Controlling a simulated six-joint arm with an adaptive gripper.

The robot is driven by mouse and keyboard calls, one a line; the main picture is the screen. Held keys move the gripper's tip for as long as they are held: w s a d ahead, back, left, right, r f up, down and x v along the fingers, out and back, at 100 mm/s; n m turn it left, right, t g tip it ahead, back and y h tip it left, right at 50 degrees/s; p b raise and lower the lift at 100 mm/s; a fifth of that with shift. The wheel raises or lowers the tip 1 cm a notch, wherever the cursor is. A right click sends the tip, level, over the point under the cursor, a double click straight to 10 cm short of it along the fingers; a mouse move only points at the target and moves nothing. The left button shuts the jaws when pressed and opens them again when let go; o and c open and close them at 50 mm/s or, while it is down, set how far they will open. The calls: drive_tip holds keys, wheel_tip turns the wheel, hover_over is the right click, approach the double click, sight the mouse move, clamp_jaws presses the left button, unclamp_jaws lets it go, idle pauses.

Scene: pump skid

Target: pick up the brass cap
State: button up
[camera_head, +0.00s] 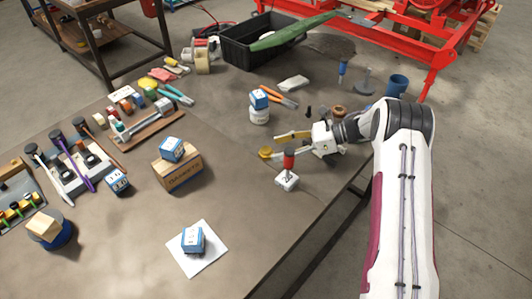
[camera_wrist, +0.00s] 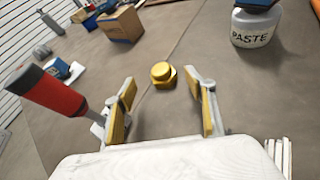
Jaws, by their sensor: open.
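The brass cap (camera_wrist: 163,75) is a small, shiny gold, hex-edged piece standing on the table. In the wrist view it lies just beyond the fingertips, about midway between them. In the head view the brass cap (camera_head: 265,153) sits left of my gripper's fingertips. My gripper (camera_wrist: 166,92) is open and empty, its two yellow-padded fingers spread apart. In the head view my gripper (camera_head: 281,147) is low over the table, reaching in from the right. The cap appears apart from both fingers.
A red-handled tool (camera_head: 289,160) stands on a white block close beside my gripper; it shows at left in the wrist view (camera_wrist: 52,92). A paste jar (camera_head: 259,115) with a blue box on it stands behind. The table between is clear.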

sight(271, 149)
drive_tip(key=shift+w+x, duration=0.2)
drive_tip(key=shift+x, duration=1.7)
drive_tip(key=c, duration=1.3)
